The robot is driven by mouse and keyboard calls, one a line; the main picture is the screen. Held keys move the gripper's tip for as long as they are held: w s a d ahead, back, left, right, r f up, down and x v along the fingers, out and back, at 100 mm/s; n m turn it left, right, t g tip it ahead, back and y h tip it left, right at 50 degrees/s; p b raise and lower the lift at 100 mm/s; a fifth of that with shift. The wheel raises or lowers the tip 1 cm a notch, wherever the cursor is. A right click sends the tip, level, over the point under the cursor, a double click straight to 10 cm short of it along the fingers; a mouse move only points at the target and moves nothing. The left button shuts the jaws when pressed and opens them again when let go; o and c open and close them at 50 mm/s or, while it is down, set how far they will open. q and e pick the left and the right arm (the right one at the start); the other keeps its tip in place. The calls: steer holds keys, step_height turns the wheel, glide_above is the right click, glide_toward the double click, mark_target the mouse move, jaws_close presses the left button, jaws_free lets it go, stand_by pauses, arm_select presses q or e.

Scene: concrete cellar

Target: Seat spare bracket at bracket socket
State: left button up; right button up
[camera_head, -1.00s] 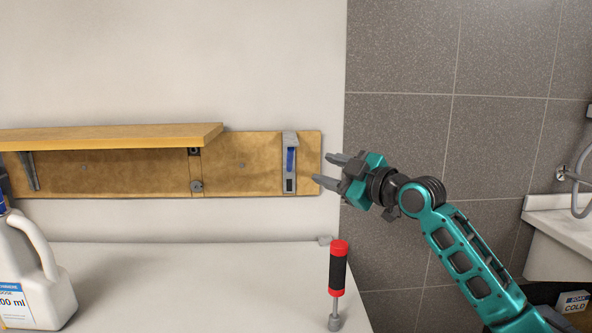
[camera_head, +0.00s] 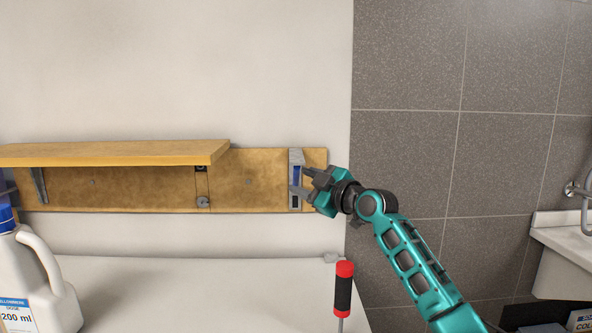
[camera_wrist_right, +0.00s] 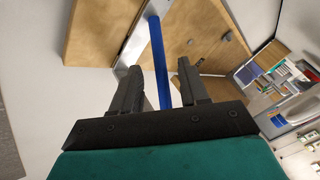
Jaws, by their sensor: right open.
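The spare bracket (camera_head: 296,158), grey with a blue strip, stands upright against the right end of the wooden wall board. My right gripper (camera_head: 300,181) is open, its fingers reaching in from the right at the bracket. In the right wrist view the blue strip (camera_wrist_right: 158,45) runs between the two open fingers (camera_wrist_right: 158,68); I cannot tell whether they touch it. A small grey fitting (camera_head: 203,202) on the board, below the shelf's right end, looks like the bracket socket. My left gripper is not in view.
A wooden shelf (camera_head: 110,153) juts out over the left part of the board (camera_head: 235,195), with a grey bracket (camera_head: 39,186) beneath it. A red-and-black-handled screwdriver (camera_head: 343,290) stands at the right of the white worktop (camera_head: 190,300). A white jug (camera_head: 40,285) stands at left.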

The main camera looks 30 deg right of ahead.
mark_target(296, 179)
steer(key=shift+w+a, duration=0.15)
steer(key=shift+w, duration=0.7)
steer(key=shift+w+a, duration=0.15)
steer(key=shift+w, duration=0.65)
steer(key=shift+c, duration=0.3)
jaws_close()
